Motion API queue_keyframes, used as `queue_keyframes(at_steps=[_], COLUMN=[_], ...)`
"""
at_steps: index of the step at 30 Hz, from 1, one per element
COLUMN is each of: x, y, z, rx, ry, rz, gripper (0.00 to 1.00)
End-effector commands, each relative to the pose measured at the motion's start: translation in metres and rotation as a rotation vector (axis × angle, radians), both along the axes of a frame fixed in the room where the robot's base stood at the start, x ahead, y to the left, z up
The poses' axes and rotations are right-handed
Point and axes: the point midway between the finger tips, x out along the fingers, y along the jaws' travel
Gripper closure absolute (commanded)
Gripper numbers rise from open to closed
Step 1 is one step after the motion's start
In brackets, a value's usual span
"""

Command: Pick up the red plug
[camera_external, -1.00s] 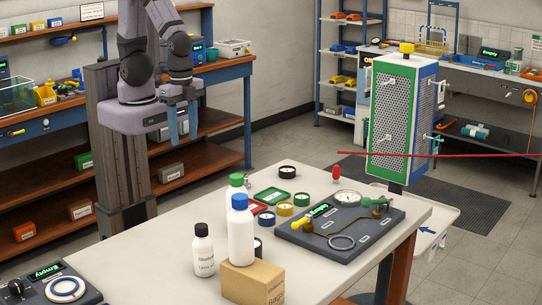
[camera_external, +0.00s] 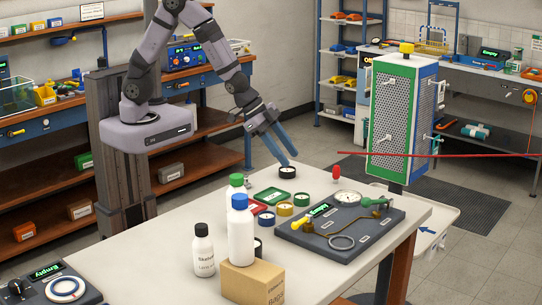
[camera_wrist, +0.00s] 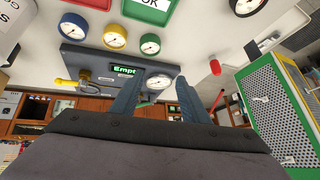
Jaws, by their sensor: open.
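The red plug (camera_external: 337,174) stands upright near the back right edge of the white table, behind the regulator board. It also shows in the wrist view (camera_wrist: 215,67), right of and beyond the fingertips. My gripper (camera_external: 286,160) has blue fingers, is open and empty, and hangs above the table's back edge near a black gauge. In the wrist view my gripper (camera_wrist: 155,88) has its two fingers apart, with a white dial behind them. The plug is apart from the fingers and unobstructed in both views.
A black gauge (camera_external: 287,172) sits just below the fingertips. Blue, yellow and green gauges and a green tray (camera_external: 271,196) lie left of the regulator board (camera_external: 310,240). Bottles (camera_external: 241,235) stand in front. A perforated column (camera_external: 391,120) stands beyond the table.

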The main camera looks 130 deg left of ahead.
Motion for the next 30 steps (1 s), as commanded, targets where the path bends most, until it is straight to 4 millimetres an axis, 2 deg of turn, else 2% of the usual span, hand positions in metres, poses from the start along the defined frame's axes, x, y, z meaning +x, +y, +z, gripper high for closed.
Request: queue_keyframes(at_steps=[1,3,6,10,15,20,25,30], x=[0.002,0.007,0.006,-0.005,-0.020,-0.026,-0.024,-0.013], y=[0.031,0.064,0.103,0.138,0.158,0.164,0.164,0.168], z=[-0.022,-0.036,-0.052,-0.068,-0.077,-0.078,-0.078,-0.082], rx=[0.009,0.022,0.032,0.030,0.020,0.016,0.014,0.014], ry=[-0.055,-0.146,-0.269,-0.405,-0.526,-0.572,-0.576,-0.576], rz=[0.020,0.025,0.026,0.022,0.013,0.009,0.006,0.006], gripper=[0.58,0.58,0.58,0.58,0.58,0.58,0.58,0.58])
